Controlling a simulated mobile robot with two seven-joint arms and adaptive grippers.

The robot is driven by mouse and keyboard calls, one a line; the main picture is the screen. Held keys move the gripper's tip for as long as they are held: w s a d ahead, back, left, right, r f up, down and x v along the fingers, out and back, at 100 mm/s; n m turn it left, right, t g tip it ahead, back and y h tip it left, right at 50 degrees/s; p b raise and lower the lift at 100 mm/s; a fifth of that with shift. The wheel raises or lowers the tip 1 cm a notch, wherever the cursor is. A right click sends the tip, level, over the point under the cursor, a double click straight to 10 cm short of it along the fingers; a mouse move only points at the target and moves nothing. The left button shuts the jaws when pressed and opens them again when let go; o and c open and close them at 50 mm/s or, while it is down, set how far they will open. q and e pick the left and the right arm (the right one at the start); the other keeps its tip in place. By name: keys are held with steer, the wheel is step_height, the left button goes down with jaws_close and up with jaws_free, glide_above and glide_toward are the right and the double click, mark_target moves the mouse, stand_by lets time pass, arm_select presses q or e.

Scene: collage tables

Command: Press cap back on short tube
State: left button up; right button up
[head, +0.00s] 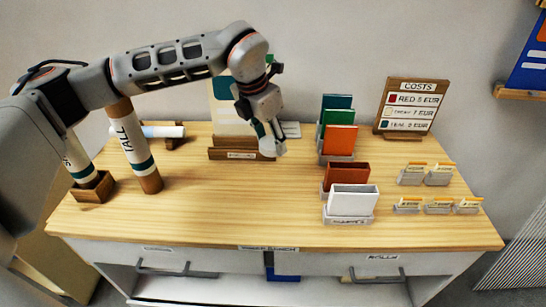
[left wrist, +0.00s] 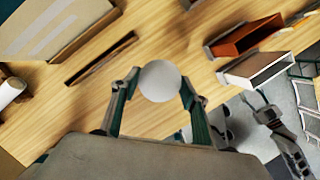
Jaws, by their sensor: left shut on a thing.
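My left gripper (head: 270,135) is shut on a round white cap (left wrist: 160,80), held between its two fingertips above the middle of the table. A tube with a partly hidden label starting with S (head: 80,160), probably the short tube, stands in a wooden block (head: 93,190) at the table's left. My left arm hides its top, so I cannot see its open end. The gripper is well to the right of this tube. A dark, jointed shape at the right of the left wrist view may be my right gripper (left wrist: 257,102); its jaws are unclear.
A tube marked TALL (head: 130,145) stands beside the block, under my arm. A wooden holder with a panel (head: 235,154) is behind the gripper. Coloured card boxes (head: 348,173), small card stands (head: 438,176) and a COSTS sign (head: 412,104) fill the right. The table's front middle is clear.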

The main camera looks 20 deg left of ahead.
mark_target(271, 143)
arm_select(q)
step_height(271, 143, up, 4)
steer(key=shift+w+f, duration=0.1)
steer(key=shift+f, duration=0.05)
step_height(271, 143, up, 2)
steer(key=shift+r, duration=0.45)
arm_select(e)
steer(key=shift+w+a+r, duration=0.1)
steer(key=shift+w+a, duration=0.2)
steer(key=shift+a, duration=0.3)
steer(key=shift+s+d, duration=0.1)
steer(key=shift+d, duration=0.1)
